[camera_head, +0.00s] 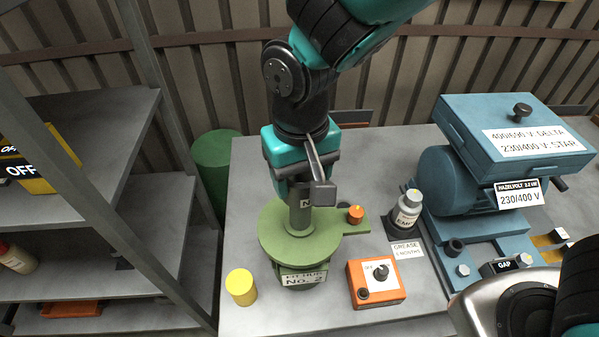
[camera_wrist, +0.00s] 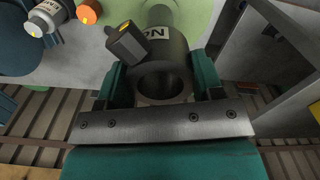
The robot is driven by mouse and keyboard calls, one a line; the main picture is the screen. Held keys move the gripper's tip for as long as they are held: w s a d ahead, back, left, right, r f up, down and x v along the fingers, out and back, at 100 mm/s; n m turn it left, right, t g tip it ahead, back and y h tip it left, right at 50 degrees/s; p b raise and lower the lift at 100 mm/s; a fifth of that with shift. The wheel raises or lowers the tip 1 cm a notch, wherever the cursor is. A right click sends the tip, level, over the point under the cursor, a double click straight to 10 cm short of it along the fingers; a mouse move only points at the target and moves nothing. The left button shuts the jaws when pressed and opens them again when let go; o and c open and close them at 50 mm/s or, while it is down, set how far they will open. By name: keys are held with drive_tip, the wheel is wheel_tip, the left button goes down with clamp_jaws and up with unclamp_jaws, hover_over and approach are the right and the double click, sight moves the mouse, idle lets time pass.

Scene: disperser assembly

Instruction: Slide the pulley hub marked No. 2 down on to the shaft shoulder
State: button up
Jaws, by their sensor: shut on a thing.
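My gripper (camera_head: 298,185) is shut on the pulley hub (camera_head: 300,217), a dark grey-green cylinder held upright over the green round plate (camera_head: 270,235). In the wrist view, the gripper (camera_wrist: 160,82) has its fingers on both sides of the hub (camera_wrist: 168,58), whose open bore faces the camera. A white label on it shows only "NO".
A yellow cylinder (camera_head: 241,287) stands left of the plate. The blue motor (camera_head: 455,180) fills the right side. Bare bench (camera_head: 245,195) shows at left.

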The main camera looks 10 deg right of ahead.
sight(301, 209)
drive_tip(key=shift+f+b, duration=2.95)
drive_tip(key=shift+f, duration=1.3)
drive_tip(key=o, duration=1.4)
drive_tip(key=shift+o, duration=0.2)
wheel_tip(301, 209, up, 17)
drive_tip(key=b, duration=0.1)
drive_tip(key=shift+r+b, duration=0.2)
drive_tip(key=shift+b, duration=0.1)
drive_tip(key=s+d+f+n+y, duration=0.4)
drive_tip(key=s+d+f, duration=0.1)
drive_tip(key=s+d, duration=0.4)
drive_tip(key=shift+s+d+f, duration=0.3)
drive_tip(key=shift+s+f, duration=0.05)
drive_tip(key=shift+s, duration=0.2)
